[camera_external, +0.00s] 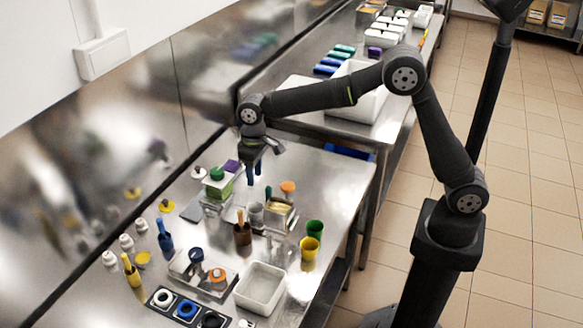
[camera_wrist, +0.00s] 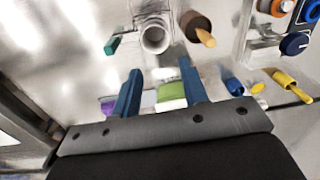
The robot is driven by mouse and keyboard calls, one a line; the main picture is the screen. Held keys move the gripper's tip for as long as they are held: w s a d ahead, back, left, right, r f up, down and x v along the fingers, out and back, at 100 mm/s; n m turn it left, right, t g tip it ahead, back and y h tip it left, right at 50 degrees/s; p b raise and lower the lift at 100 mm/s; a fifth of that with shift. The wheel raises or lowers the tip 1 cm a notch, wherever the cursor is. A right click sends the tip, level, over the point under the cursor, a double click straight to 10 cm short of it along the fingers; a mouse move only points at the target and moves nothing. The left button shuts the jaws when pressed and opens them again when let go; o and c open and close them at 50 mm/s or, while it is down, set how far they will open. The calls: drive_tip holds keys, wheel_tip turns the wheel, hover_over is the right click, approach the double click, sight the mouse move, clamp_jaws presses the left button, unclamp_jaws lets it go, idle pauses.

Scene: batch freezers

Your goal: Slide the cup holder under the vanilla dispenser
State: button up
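My gripper (camera_external: 253,173) hangs above the steel table toward the back. Its two blue fingers stand well apart in the wrist view (camera_wrist: 160,72), with nothing visibly held between them. A grey round cup or ring (camera_wrist: 155,38) lies just ahead of the fingertips in the wrist view; it appears as a grey cup (camera_external: 256,211) in the external view. I cannot tell whether it sits in the cup holder. A green-and-white block (camera_wrist: 172,96) shows behind the fingers; it seems to be the green item (camera_external: 217,187) left of my gripper. No label marks the vanilla dispenser.
A brown pot with a wooden handle (camera_external: 242,232) stands beside the grey cup. Yellow (camera_external: 309,248) and green (camera_external: 315,230) cups stand at the right. A white tub (camera_external: 260,288) and blue and orange knobs (camera_external: 218,275) are nearer. The table's back right is clear.

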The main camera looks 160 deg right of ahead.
drive_tip(key=r+m, duration=0.1)
hover_over(269, 187)
drive_tip(key=shift+g, duration=0.3)
wheel_tip(269, 187, down, 17)
drive_tip(key=shift+w+f, duration=0.1)
drive_tip(key=shift+w, duration=0.05)
drive_tip(key=shift+c, duration=0.2)
clamp_jaws()
